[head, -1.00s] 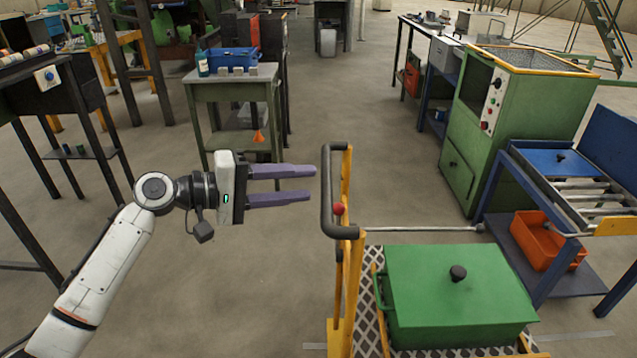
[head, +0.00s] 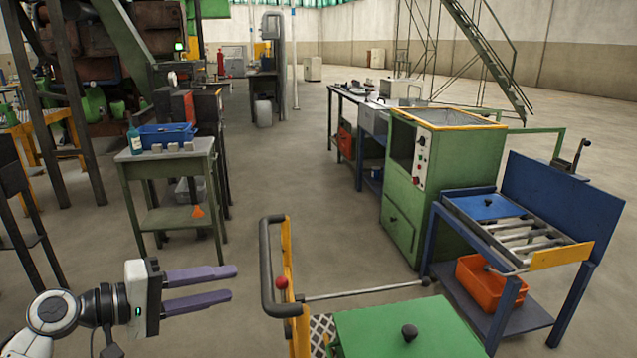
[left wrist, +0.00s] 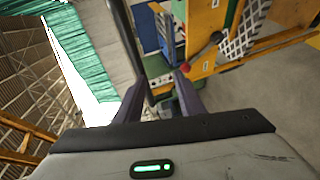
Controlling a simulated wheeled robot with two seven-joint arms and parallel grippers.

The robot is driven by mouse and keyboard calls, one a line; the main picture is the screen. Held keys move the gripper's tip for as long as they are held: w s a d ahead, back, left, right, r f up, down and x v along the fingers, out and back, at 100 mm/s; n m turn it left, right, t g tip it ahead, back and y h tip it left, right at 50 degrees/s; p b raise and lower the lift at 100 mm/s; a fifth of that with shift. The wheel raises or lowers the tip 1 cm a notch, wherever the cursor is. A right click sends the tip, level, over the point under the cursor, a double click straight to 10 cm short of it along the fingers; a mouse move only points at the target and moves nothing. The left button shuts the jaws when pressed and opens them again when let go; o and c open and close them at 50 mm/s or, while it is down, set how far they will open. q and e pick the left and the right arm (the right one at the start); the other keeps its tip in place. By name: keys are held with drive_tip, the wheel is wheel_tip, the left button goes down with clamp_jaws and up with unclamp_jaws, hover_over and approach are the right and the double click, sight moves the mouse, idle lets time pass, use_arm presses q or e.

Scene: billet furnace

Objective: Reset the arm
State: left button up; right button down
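My left gripper (head: 233,283) is at the lower left of the head view, its two purple fingers spread apart and pointing right. Nothing is between them. It is to the left of the cart's dark handle (head: 266,272) and apart from it. My right gripper is in neither view.
A yellow cart post with a red knob (head: 281,283) and a green lidded box (head: 400,330) stand at the front. A green cabinet (head: 400,220) and a blue roller table (head: 520,235) are at right. A green side table (head: 150,170) is at left. The middle aisle floor is clear.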

use_arm(q)
drive_tip(key=s+d+f+m+y, duration=0.25)
drive_tip(key=s+f, duration=0.25)
drive_tip(key=f, duration=0.6)
drive_tip(key=s+d+f+m+y, duration=0.1)
drive_tip(key=s+f+y, duration=0.35)
drive_tip(key=f, duration=0.75)
drive_tip(key=s+d+f+m, duration=0.1)
drive_tip(key=s+f, duration=0.1)
drive_tip(key=s, duration=0.3)
drive_tip(key=s+d+f+m+g+y+p, duration=0.1)
drive_tip(key=s+f+m, duration=0.1)
drive_tip(key=s, duration=0.4)
drive_tip(key=s+d+f+m, duration=0.1)
drive_tip(key=s+f+m, duration=0.1)
drive_tip(key=s, duration=0.4)
drive_tip(key=shift+d+f+y+p, duration=0.15)
drive_tip(key=shift+f+y+p, duration=0.2)
drive_tip(key=shift+f, duration=0.4)
drive_tip(key=shift+w+m, duration=0.1)
drive_tip(key=shift+m, duration=0.15)
